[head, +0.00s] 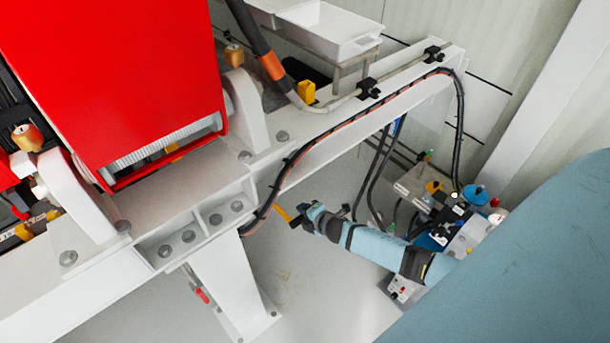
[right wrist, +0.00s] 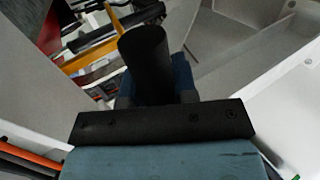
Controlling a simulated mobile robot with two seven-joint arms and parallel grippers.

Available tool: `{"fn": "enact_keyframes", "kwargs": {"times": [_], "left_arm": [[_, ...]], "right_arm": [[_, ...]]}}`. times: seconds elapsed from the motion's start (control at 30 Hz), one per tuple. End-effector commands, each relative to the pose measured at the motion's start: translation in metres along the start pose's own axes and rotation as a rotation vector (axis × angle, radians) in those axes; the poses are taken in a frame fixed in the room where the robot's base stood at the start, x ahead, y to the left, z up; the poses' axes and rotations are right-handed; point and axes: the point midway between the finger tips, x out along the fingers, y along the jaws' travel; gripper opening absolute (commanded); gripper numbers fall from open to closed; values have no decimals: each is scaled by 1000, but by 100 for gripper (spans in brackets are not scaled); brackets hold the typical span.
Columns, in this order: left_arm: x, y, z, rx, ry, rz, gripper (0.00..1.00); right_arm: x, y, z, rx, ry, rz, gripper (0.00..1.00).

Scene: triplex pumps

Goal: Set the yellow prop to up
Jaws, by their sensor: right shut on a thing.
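My right gripper (head: 297,215) is at the end of the blue-grey arm that comes in from the right, just beyond the lower side of the white beam. It is shut on a slim yellow bar, which I take to be the yellow prop (head: 283,213). Only a short end of the prop shows past the jaws in the head view. In the right wrist view the yellow bar (right wrist: 96,54) runs slantwise by the dark jaws (right wrist: 113,30), partly hidden by a black cylinder on my wrist. My left gripper is not in view.
The white beam (head: 345,117) carries a black cable (head: 330,117) close to my gripper. A red cover (head: 120,70) stands at upper left. A white tray (head: 330,32) is at the back. Valves and hoses (head: 440,205) crowd the right. Grey floor (head: 310,270) is clear below.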

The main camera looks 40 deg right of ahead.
Motion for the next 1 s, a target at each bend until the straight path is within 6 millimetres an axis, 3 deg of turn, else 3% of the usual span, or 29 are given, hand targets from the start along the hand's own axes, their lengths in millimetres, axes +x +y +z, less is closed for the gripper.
{"fn": "enact_keyframes", "kwargs": {"times": [0.03, 0.3, 0.93, 0.97, 1.0], "left_arm": [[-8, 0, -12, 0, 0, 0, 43], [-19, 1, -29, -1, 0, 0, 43], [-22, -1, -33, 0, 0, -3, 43], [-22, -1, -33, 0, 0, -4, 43], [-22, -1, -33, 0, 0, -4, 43]], "right_arm": [[-6, 12, 0, 0, 0, 0, 0], [-13, 31, 0, 0, 0, 1, 0], [-14, 42, 1, 1, 1, 10, 0], [-14, 43, 1, 1, 1, 11, 32], [-14, 43, 1, 1, 1, 11, 41]]}}
